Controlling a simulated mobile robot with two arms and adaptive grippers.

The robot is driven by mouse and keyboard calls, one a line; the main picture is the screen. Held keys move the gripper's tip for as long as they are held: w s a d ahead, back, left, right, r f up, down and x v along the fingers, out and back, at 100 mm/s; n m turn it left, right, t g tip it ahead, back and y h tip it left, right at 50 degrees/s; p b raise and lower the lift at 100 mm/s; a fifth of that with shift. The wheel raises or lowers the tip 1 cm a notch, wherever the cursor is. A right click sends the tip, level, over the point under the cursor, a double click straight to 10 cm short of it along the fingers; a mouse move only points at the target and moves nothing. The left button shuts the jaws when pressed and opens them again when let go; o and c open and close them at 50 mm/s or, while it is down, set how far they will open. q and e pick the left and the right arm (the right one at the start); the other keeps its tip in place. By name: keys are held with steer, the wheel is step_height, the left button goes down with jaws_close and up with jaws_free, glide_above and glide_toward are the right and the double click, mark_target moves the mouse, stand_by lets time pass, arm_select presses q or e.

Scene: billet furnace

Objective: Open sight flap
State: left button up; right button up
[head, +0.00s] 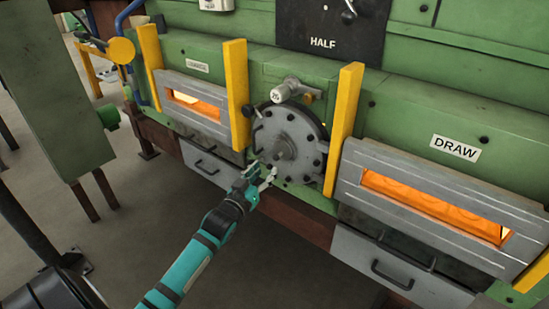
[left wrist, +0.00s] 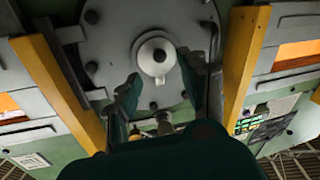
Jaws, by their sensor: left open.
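A round grey bolted plate (head: 288,137) is on the green furnace front, between two yellow posts. It has a knob (head: 283,152) at its middle. The plate (left wrist: 115,35) and a pale round knob (left wrist: 156,57) also show in the left wrist view. My left gripper (head: 264,178) is just below and left of the knob in the head view. In the left wrist view my left gripper (left wrist: 157,88) has its fingers apart, with the knob framed between and beyond their tips. Contact cannot be told. No part is marked as the sight flap. My right gripper is not in view.
A grey cylinder (head: 285,90) marked 25 sits above the plate. Glowing slots show in the left door (head: 185,84) and right door (head: 400,168). Yellow posts (head: 344,130) stand out from the front. Drawers with handles (head: 392,276) are below. A green cabinet (head: 55,90) stands left.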

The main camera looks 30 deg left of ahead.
mark_target(275, 159)
arm_select(q)
steer(key=w, duration=0.4)
steer(key=w+a, duration=0.1)
steer(key=w, duration=0.2)
steer(key=shift+w+p, duration=0.1)
steer(key=shift+p, duration=0.2)
steer(key=shift+d, duration=0.1)
jaws_close()
